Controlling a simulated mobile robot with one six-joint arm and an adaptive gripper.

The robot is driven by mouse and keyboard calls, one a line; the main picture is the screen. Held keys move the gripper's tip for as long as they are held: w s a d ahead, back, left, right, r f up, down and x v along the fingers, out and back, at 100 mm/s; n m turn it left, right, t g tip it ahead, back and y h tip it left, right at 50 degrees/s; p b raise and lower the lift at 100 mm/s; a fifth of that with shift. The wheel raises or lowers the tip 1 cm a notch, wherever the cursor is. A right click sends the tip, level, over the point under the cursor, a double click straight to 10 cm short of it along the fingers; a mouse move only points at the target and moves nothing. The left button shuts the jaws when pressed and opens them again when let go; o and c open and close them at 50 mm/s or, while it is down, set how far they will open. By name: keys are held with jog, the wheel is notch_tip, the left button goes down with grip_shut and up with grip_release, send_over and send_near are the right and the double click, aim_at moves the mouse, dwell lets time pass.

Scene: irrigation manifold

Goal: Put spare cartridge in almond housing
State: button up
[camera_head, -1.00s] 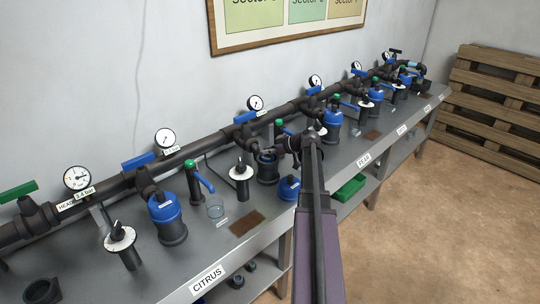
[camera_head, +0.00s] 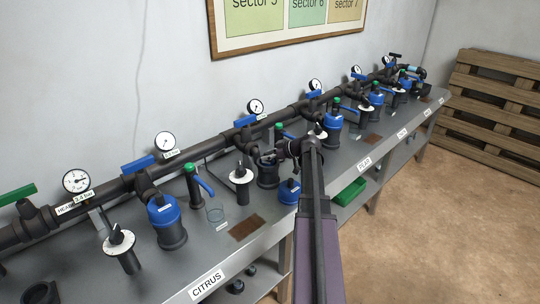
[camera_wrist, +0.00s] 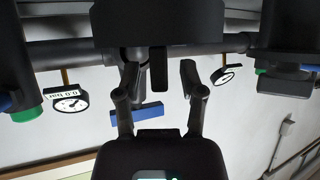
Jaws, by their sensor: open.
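My gripper (camera_head: 273,155) is at the top of an open dark housing (camera_head: 268,174) on the middle stretch of the bench. In the wrist view my gripper (camera_wrist: 157,76) has its two fingers spread apart. A dark narrow piece shows between the fingers; I cannot tell whether it is a cartridge or part of the manifold. No spare cartridge can be made out for certain. The front-edge label by this station is too small to read, so I cannot confirm which housing is almond. A blue cap (camera_head: 289,192) sits on the bench just in front of the open housing.
Capped blue housings (camera_head: 167,221) and (camera_head: 333,120) stand to either side. The pipe (camera_head: 190,155) runs behind. A green tray (camera_head: 349,191) is on the lower shelf.

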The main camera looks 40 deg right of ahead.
jog(key=shift+r, duration=0.2)
jog(key=shift+s+d+r+p, duration=0.1)
jog(key=shift+s+r+p, duration=0.1)
jog(key=shift+p, duration=0.15)
jog(key=p+v, duration=0.5)
jog(key=v, duration=0.6)
jog(key=shift+s, duration=0.3)
jog(key=shift+d, duration=0.1)
dwell(0.9)
